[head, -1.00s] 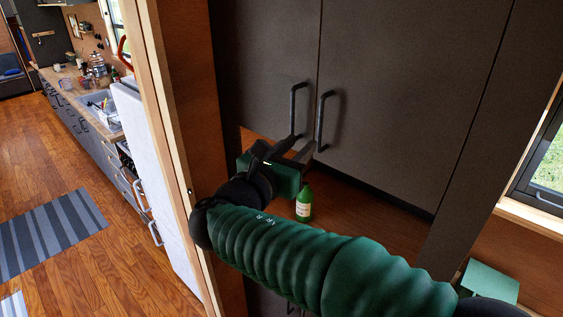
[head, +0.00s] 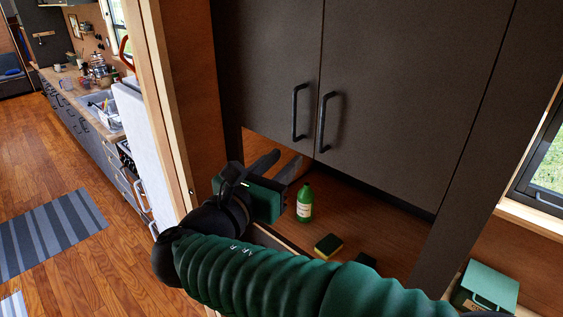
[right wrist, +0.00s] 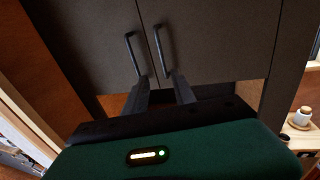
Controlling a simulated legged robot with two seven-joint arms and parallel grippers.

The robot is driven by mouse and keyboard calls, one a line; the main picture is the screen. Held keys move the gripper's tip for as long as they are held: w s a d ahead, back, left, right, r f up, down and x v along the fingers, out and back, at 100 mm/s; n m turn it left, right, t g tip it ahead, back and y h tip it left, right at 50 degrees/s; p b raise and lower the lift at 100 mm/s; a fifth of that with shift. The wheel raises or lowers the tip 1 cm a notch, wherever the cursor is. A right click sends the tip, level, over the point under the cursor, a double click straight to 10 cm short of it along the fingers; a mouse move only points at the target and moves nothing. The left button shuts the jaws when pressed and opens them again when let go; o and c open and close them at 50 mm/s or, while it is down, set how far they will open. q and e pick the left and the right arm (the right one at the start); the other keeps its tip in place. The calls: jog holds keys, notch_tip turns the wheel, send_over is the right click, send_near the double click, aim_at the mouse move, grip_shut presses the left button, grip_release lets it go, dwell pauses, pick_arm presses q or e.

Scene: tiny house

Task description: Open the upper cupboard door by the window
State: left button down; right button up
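The upper cupboard has two dark grey doors, both closed. The right door (head: 420,90), on the window side, has a black vertical bar handle (head: 324,122). The left door (head: 265,70) has a matching handle (head: 295,112) close beside it. My right gripper (head: 276,163) is open and empty, below and left of both handles and apart from them. In the right wrist view my right gripper (right wrist: 160,82) shows its two fingers spread, with the left door's handle (right wrist: 132,54) and the right door's handle (right wrist: 160,50) beyond the fingertips. My left gripper is not in view.
A green bottle (head: 304,204) and a yellow-and-black sponge (head: 328,246) are on the wooden counter (head: 365,215) under the cupboard. A wooden post (head: 165,110) stands at the left. The window (head: 542,170) and a green box (head: 487,288) are at the right.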

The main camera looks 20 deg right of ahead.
jog(key=shift+a, duration=0.15)
jog(key=b+v, duration=0.4)
jog(key=v, duration=1.3)
jog(key=shift+w, duration=0.1)
